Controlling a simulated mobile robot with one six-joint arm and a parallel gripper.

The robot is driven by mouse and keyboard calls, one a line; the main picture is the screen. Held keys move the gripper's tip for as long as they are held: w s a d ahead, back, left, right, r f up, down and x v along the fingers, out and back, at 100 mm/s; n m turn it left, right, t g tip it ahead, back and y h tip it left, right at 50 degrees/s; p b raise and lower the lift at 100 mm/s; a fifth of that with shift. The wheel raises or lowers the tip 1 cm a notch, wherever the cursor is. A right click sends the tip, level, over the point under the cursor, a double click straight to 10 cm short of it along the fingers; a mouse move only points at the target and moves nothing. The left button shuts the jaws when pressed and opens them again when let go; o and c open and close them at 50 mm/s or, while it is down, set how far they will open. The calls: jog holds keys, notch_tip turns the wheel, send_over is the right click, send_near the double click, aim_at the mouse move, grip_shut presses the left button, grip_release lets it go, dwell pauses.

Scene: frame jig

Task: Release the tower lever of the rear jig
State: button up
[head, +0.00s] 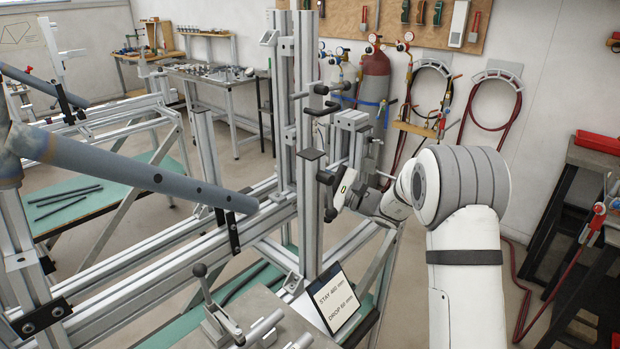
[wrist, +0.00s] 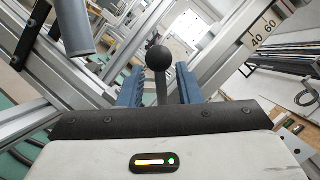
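My gripper (wrist: 159,82) shows in the wrist view with its two blue fingers apart. A lever with a black ball knob (wrist: 157,57) stands between the fingers, with a gap visible on each side of its rod. In the head view my gripper (head: 329,195) is beside the upright aluminium tower (head: 309,210), at about its mid height. The lever between the fingers cannot be made out there. Two black handles (head: 322,108) stick out higher on the tower structure. The jig's aluminium rails (head: 130,285) run to the lower left.
A blue-grey tube (head: 150,178) lies across the jig from the left; its end (wrist: 72,28) shows in the wrist view. A toggle clamp (head: 217,315) and a tablet-like sign (head: 334,298) are at the front. A scale marked 40 and 60 (wrist: 264,34) is at upper right.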

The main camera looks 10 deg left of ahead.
jog(key=b+v, duration=0.1)
jog(key=v, duration=0.5)
jog(key=shift+b, duration=0.4)
jog(key=shift+s+d, duration=0.1)
